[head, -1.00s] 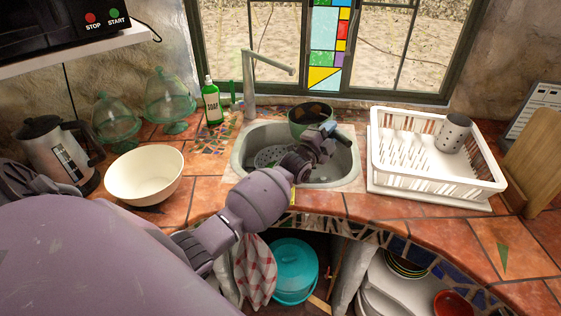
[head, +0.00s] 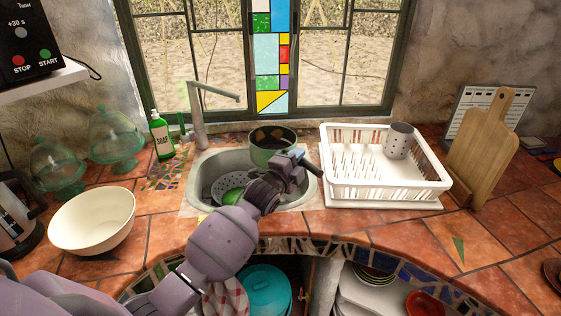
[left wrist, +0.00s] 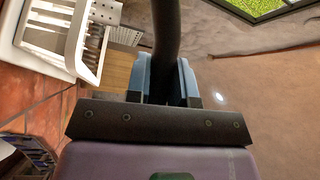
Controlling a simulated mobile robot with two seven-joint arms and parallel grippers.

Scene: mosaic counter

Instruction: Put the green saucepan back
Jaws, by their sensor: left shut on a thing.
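The green saucepan (head: 268,157) is at the back right of the sink in the head view, roughly upright, its opening facing up. I cannot tell how high its base is above the sink. My left gripper (head: 297,161) is shut on its dark handle, which points right and toward me. In the left wrist view the black handle (left wrist: 166,35) runs between the blue-grey jaws (left wrist: 163,82); the pan's body is out of that view. My right gripper is not in view.
The sink (head: 203,163) holds a pale colander (head: 222,184) and a green item (head: 232,197). A white dish rack (head: 385,190) with a grey perforated cup (head: 398,141) stands right. A cutting board (head: 480,155) leans beyond it. A cream bowl (head: 92,222) and soap bottle (head: 161,137) are left.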

